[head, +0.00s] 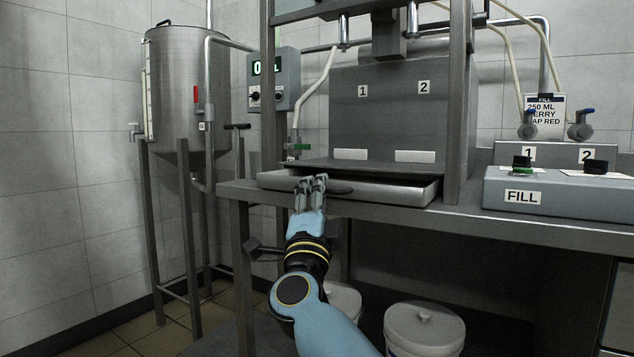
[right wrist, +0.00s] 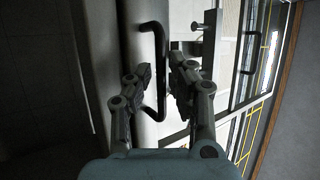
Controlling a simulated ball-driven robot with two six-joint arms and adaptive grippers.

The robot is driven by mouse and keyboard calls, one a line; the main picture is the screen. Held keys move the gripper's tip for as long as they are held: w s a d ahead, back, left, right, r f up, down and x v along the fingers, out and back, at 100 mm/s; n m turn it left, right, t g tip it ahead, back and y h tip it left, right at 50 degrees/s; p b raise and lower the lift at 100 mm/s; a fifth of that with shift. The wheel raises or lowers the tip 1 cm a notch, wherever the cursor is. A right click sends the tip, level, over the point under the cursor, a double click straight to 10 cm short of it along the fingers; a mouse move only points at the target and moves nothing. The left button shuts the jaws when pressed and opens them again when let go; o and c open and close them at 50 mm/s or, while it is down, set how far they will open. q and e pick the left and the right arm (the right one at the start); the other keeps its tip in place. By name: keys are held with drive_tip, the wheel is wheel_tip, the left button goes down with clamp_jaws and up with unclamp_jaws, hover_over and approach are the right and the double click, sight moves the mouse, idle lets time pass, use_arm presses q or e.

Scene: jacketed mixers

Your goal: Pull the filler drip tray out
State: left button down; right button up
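The filler drip tray (head: 400,191) is a shallow grey metal tray at the foot of the filler, under a dark plate, its front rim facing me. Its black bar handle (right wrist: 157,50) runs between my right gripper's fingers in the right wrist view. In the head view the handle (head: 340,187) shows partly beside the fingers. My right gripper (head: 311,183) is at the tray's front, left of its middle. Its fingers (right wrist: 160,80) stand apart on either side of the handle; I see no clear grip on it. My left gripper is not in view.
The filler frame post (head: 459,100) rises at the tray's right. The grey FILL button box (head: 540,190) sits on the bench (head: 500,222) farther right. A steel tank (head: 185,90) on legs stands at the left. White lidded buckets (head: 424,325) are below the bench.

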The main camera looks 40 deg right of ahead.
drive_tip(key=shift+w+d+r, duration=0.15)
drive_tip(key=shift+w+d, duration=0.05)
clamp_jaws()
drive_tip(key=shift+a, duration=0.1)
